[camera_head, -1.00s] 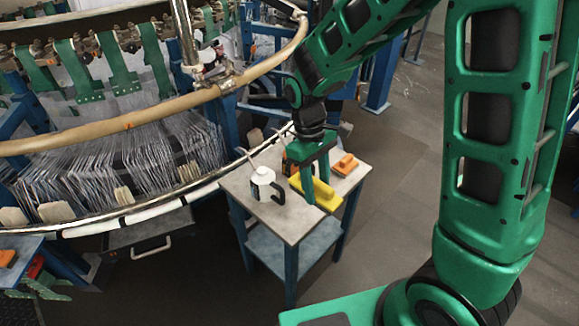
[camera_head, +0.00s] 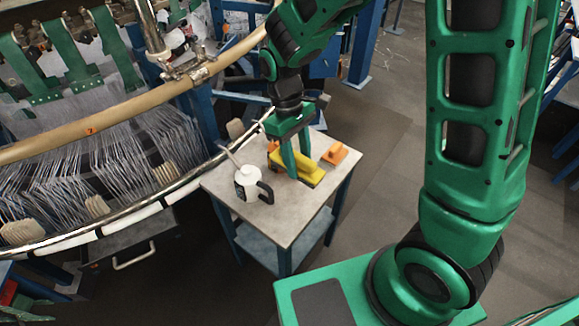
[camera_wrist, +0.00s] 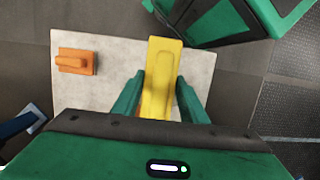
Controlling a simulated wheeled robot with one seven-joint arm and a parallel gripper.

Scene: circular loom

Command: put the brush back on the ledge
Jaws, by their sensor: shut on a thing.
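The brush looks like a long yellow block (camera_head: 312,174); no bristles show. My gripper (camera_head: 295,163) points down over a small grey-topped table (camera_head: 285,217), with its fingers on either side of the yellow brush. In the wrist view the brush (camera_wrist: 160,60) lies between the two green fingers (camera_wrist: 160,88), its far end reaching past the tabletop's edge in the picture. I cannot tell whether the brush touches the tabletop or hangs just above it. I cannot make out for certain which surface is the ledge.
An orange block with a handle (camera_head: 341,153) lies to the right, and also shows in the wrist view (camera_wrist: 76,62). The loom's rim (camera_head: 120,224) curves close by on the left.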

